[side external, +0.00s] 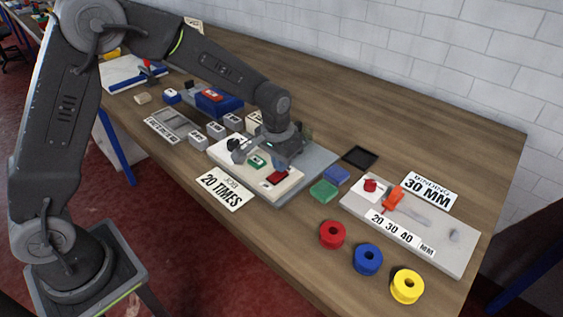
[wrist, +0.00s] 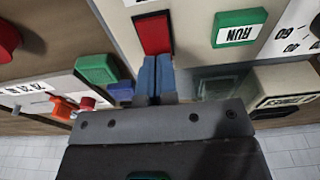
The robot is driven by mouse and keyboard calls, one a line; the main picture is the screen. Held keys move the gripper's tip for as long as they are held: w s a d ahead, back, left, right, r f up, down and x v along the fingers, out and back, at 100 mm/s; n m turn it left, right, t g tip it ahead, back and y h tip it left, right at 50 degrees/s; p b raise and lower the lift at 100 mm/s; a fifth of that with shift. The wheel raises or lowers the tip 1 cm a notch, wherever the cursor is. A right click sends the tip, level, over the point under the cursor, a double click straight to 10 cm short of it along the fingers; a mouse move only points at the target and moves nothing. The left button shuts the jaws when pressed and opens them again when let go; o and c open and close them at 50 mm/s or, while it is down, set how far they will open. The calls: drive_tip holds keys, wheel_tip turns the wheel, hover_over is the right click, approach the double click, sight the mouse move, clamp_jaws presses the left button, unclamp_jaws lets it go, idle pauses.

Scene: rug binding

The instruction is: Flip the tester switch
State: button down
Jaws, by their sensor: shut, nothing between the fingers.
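The tester is a cream panel (side external: 235,158) lying on the bench under my gripper. It carries a red switch (side external: 277,177) and a green block (side external: 257,161). In the wrist view the red switch (wrist: 153,35) lies just ahead of my fingertips, and the green block (wrist: 239,27) reads RUN upside down. My gripper (wrist: 156,66) is shut and empty, its blue fingers side by side. The tips look very close to the switch's near edge; I cannot tell whether they touch. In the side view my gripper (side external: 281,156) hides part of the panel.
A card (side external: 223,191) reading 20 TIMES lies in front of the panel. Green (side external: 323,190) and blue (side external: 337,175) blocks stand to the right. Beyond are a binding board (side external: 440,240) with a red-orange lever and red, blue and yellow rolls (side external: 367,259). Several small grey blocks stand left.

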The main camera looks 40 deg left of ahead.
sight(273, 178)
drive_tip(key=shift+f, duration=0.25)
drive_tip(key=shift+w+f, duration=0.1)
drive_tip(key=shift+f, duration=0.2)
drive_tip(key=shift+s+r, duration=0.3)
drive_tip(key=shift+s, duration=0.55)
drive_tip(key=shift+w+r, duration=0.1)
wheel_tip(273, 178, up, 14)
drive_tip(key=s, duration=0.1)
drive_tip(key=shift+s, duration=0.4)
